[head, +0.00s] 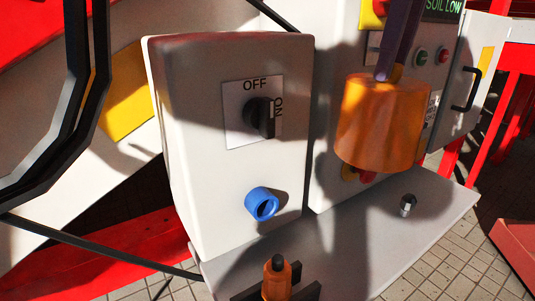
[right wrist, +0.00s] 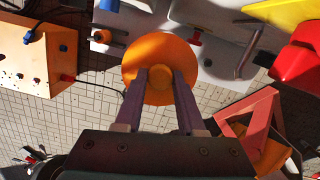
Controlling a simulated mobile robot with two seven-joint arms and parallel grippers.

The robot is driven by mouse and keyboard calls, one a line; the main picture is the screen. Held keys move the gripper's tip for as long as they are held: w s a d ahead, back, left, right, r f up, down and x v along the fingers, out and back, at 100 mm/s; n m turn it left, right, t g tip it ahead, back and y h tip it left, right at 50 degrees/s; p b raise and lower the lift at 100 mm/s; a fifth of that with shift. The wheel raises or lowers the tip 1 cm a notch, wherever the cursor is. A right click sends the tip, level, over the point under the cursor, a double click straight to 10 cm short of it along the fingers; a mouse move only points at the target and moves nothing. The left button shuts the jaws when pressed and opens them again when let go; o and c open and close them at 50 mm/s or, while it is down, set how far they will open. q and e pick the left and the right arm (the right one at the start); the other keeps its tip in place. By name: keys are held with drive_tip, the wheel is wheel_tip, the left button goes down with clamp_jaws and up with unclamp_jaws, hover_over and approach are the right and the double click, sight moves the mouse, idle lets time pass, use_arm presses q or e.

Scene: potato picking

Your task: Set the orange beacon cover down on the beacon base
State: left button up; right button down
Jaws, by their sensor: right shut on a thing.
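The orange beacon cover (head: 382,122) is a wide cylinder with a small knob on top. It hangs upright in the air above the grey shelf (head: 440,215), in front of the white control box. My right gripper (head: 393,72) is shut on its knob from above; the wrist view shows both fingers (right wrist: 160,80) on either side of the knob, over the round cover (right wrist: 148,55). I cannot clearly identify the beacon base. A short metal stub (head: 408,205) stands on the shelf below and right of the cover, apart from it. My left gripper is out of view.
A white box (head: 225,190) with an OFF/ON rotary switch (head: 261,117) and a blue ring (head: 262,203) stands left of the cover. A small orange part with a black top (head: 277,279) is at the shelf's front. A panel with buttons (head: 421,56) is behind the cover.

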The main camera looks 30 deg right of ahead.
wheel_tip(320, 180, down, 21)
drive_tip(key=b, duration=0.5)
drive_tip(key=shift+r, duration=0.2)
drive_tip(key=shift+f, duration=0.15)
drive_tip(key=shift+f, duration=0.15)
drive_tip(key=c, duration=0.5)
unclamp_jaws()
